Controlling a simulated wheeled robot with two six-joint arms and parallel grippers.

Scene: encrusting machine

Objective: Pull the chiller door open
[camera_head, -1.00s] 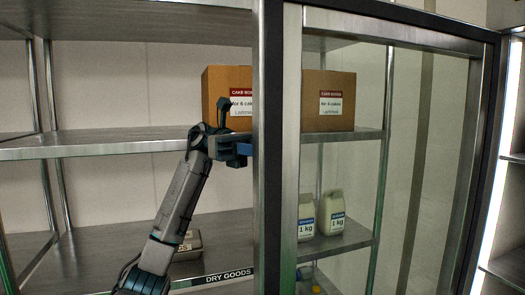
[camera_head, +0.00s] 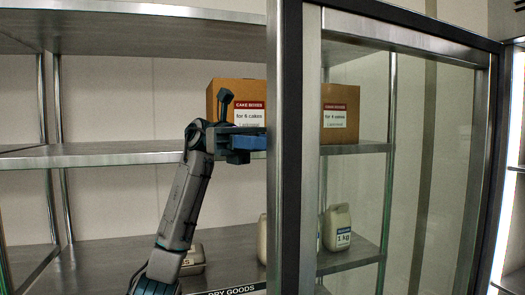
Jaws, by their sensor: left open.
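The chiller door (camera_head: 415,40) is a glass pane in a dark and steel frame on the right, standing open at an angle across the shelves. Its near upright edge (camera_head: 287,200) runs from top to bottom of the view. My left gripper (camera_head: 250,143) is at the left side of this edge, at mid height. Its jaws are open, with the blue finger part reaching the frame. The tips are partly hidden, so I cannot tell whether they touch it. No handle is visible. My right gripper is not in view.
Steel shelves (camera_head: 110,153) labelled "DRY GOODS" stand behind my left arm. A cake box carton (camera_head: 240,93) sits on the middle shelf. A lit cabinet edge (camera_head: 503,190) is at the far right.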

